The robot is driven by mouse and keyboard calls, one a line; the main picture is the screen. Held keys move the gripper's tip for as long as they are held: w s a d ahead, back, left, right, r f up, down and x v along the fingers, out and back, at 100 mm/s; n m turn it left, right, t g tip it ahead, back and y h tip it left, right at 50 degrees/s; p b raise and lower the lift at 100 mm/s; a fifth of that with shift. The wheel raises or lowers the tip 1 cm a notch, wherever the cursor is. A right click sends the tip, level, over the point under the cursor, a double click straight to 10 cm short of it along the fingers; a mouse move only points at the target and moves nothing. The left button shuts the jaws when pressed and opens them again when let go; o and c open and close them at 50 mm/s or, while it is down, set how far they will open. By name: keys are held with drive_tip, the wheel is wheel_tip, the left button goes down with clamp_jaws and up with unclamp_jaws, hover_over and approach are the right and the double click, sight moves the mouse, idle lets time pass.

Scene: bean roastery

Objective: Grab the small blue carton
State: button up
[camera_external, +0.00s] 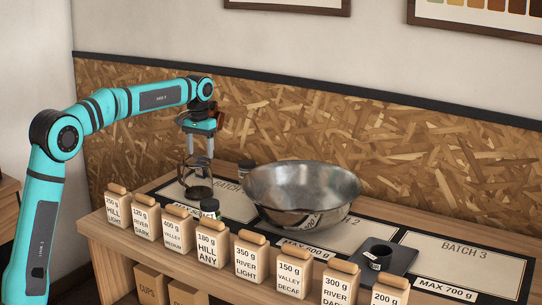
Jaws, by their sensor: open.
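I cannot make out a small blue carton in this view. My gripper (199,150) points down over the left mat (170,190), at the back left of the counter.
A large metal bowl (300,188) stands right of my gripper. Small dark-lidded jars stand near it, one in front (209,208) and one behind (246,167). Labelled canisters (211,247) line the front edge.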

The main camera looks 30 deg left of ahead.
drive_tip(key=shift+w+f, duration=0.1)
drive_tip(key=shift+f, duration=2.95)
drive_tip(key=shift+c, duration=0.4)
drive_tip(key=c, duration=1)
